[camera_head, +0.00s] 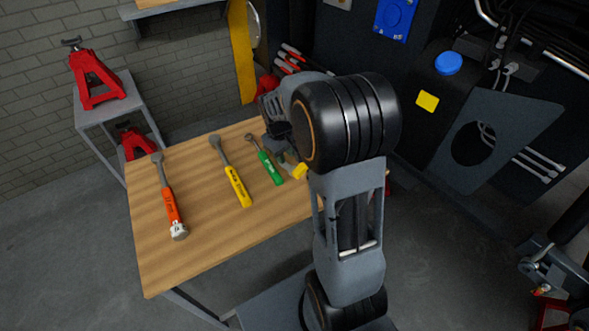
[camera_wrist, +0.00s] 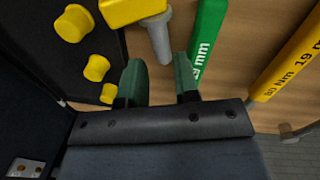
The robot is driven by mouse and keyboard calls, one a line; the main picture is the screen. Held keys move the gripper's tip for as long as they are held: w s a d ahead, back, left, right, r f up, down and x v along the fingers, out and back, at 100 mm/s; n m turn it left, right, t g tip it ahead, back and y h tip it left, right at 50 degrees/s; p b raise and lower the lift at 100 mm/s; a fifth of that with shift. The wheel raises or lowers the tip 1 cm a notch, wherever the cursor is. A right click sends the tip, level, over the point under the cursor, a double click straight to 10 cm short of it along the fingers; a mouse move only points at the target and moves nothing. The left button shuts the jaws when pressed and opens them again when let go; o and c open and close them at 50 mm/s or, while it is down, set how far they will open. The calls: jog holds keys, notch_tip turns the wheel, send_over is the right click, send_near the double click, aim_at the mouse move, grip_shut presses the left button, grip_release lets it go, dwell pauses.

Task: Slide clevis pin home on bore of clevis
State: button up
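A clevis pin (camera_wrist: 157,40) with a yellow head and a grey shank lies on the wooden table in the wrist view, just beyond my fingertips. Its yellow head also shows in the head view (camera_head: 299,171). My gripper (camera_wrist: 160,80) has two green fingers spread apart with nothing between them. The shank's end points toward the gap between them, and I cannot tell whether they touch. In the head view my arm hides most of the gripper. A grey bracket with a round hole (camera_head: 538,254), perhaps the clevis, is at the right edge, partly cut off.
Green (camera_head: 270,168), yellow (camera_head: 238,186) and orange (camera_head: 172,206) wrenches lie on the wooden table (camera_head: 215,245). Several yellow knobbed pieces (camera_wrist: 96,68) sit on a black surface beside the pin. The dark chassis (camera_head: 500,125) fills the right.

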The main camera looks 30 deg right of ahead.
aim_at(287, 165)
jog(key=shift+d+f, duration=0.15)
jog(key=shift+f, duration=1.2)
jog(key=shift+d+f, duration=0.15)
jog(key=shift+f, duration=1.15)
grip_shut()
